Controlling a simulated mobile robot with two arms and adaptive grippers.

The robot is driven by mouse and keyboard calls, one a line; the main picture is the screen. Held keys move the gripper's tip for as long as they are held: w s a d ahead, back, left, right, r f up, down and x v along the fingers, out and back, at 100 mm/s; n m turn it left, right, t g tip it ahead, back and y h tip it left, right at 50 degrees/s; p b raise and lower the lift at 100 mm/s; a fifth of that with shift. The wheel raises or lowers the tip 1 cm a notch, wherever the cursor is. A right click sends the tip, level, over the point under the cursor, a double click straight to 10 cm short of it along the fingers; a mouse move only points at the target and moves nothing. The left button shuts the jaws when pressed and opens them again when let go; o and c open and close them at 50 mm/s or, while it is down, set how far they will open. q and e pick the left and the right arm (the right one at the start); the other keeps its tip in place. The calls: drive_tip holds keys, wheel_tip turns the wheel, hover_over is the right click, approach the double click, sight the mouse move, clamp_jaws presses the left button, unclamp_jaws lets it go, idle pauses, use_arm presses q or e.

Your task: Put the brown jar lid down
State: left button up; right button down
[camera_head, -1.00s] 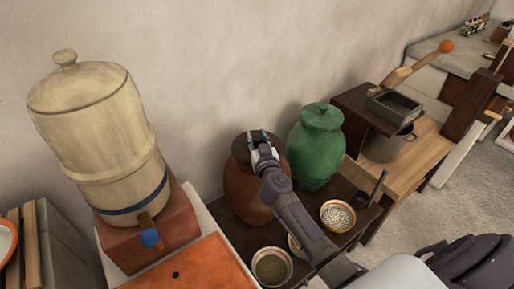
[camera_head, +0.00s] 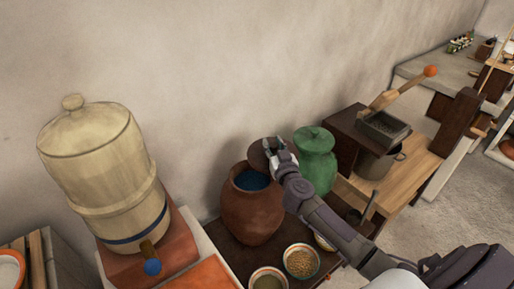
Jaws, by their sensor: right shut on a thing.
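The brown jar (camera_head: 252,217) stands open on a dark low table, and something blue shows inside its mouth. The brown lid (camera_head: 258,156) is off the jar, tilted up on edge, above and behind the right side of the jar's rim. My right gripper (camera_head: 275,150) is shut on the lid and partly hides it. My right arm comes in from the lower right and passes in front of the green jar (camera_head: 317,160). My left gripper is not in view.
Bowls of grain (camera_head: 300,262) and darker contents (camera_head: 268,281) stand in front of the brown jar. A cream water crock (camera_head: 105,170) with a blue-tipped tap is at left. A wooden grinder bench (camera_head: 395,175) stands at right.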

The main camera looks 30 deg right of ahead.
drive_tip(key=d+r, duration=0.1)
drive_tip(key=s+d+r, duration=0.1)
drive_tip(key=d, duration=0.1)
drive_tip(key=s+d+r+p, duration=0.1)
drive_tip(key=shift+s+d+r, duration=0.1)
drive_tip(key=shift+d, duration=0.1)
drive_tip(key=shift+n+y, duration=0.6)
drive_tip(key=shift+y, duration=0.3)
drive_tip(key=s+a+f, duration=0.1)
drive_tip(key=a, duration=0.1)
drive_tip(key=s+a, duration=0.2)
drive_tip(key=a, duration=0.1)
drive_tip(key=s+a+f, duration=0.1)
drive_tip(key=a, duration=0.1)
drive_tip(key=shift+s+a+f, duration=0.25)
drive_tip(key=shift+s+f, duration=0.1)
drive_tip(key=shift+s, duration=0.05)
drive_tip(key=s+a+r+n+y, duration=0.1)
drive_tip(key=s+a+r, duration=0.3)
drive_tip(key=s+a, duration=1.1)
drive_tip(key=shift+s+a+r+n+t+y, duration=0.2)
drive_tip(key=shift+s+a+n+t+y, duration=0.15)
drive_tip(key=shift+s+y, duration=0.75)
drive_tip(key=shift+s+d, duration=0.1)
drive_tip(key=shift+s, duration=0.05)
